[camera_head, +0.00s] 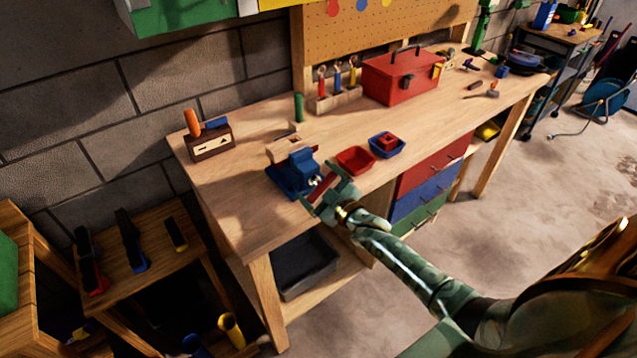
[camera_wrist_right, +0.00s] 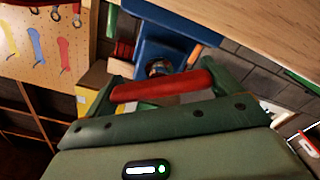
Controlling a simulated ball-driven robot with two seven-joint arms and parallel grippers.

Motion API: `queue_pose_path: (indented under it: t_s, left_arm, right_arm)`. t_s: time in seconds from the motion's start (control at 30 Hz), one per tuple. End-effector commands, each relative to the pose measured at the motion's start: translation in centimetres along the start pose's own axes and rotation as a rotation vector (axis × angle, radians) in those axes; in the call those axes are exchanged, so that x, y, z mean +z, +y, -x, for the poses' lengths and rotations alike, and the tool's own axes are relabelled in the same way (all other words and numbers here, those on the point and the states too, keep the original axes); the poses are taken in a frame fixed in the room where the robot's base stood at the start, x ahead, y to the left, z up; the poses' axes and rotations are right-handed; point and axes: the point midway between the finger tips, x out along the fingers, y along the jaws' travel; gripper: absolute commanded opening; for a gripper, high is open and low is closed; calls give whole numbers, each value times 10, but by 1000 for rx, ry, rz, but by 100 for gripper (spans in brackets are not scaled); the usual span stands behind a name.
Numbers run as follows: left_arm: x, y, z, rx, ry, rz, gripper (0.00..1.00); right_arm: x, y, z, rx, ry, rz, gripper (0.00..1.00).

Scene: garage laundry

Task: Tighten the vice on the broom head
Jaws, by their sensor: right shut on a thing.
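The blue vice (camera_head: 293,178) stands near the front edge of the workbench, and its blue body fills the top middle of the right wrist view (camera_wrist_right: 165,30). A pale wooden block (camera_head: 287,149), which looks like the broom head, sits at the vice's far side; I cannot tell how firmly the jaws hold it. My right gripper (camera_head: 324,185) is at the vice's front and shut on its red handle bar (camera_wrist_right: 165,87). The bar lies across between the two green fingers, with the round screw end (camera_wrist_right: 158,68) behind it. My left gripper is not in view.
A red tray (camera_head: 355,160) and a blue tray (camera_head: 399,149) with a red piece stand right of the vice. A wooden block with an orange handle (camera_head: 210,143) is at the left. A red toolbox (camera_head: 403,80) stands behind. The bench front left is clear.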

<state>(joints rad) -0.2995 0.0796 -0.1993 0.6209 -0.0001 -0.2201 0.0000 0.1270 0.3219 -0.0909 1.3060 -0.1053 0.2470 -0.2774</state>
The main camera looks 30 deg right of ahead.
Motion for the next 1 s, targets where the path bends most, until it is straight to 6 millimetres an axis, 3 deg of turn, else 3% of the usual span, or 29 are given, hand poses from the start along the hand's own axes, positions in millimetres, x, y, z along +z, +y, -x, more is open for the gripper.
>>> queue_pose_path:
  t_s: [0.07, 0.33, 0.37, 0.4, 0.67, 0.83, 1.0]
  left_arm:
    - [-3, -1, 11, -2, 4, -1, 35]
    - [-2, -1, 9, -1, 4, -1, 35]
    - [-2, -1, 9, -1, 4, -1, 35]
    - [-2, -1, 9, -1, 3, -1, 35]
    - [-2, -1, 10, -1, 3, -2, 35]
    - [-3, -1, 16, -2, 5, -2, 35]
    - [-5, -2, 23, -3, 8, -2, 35]
  right_arm:
    - [-3, 3, 0, -1, -3, -74, 68]
    - [0, 0, 1, -2, -4, -106, 68]
    - [0, 0, 1, -2, -3, -106, 94]
    - [0, 0, 1, -2, -3, -106, 100]
    - [0, 0, 3, -2, -3, -105, 100]
    - [-1, 0, 26, -3, -4, -105, 100]
    - [0, 0, 71, -3, -7, -105, 100]
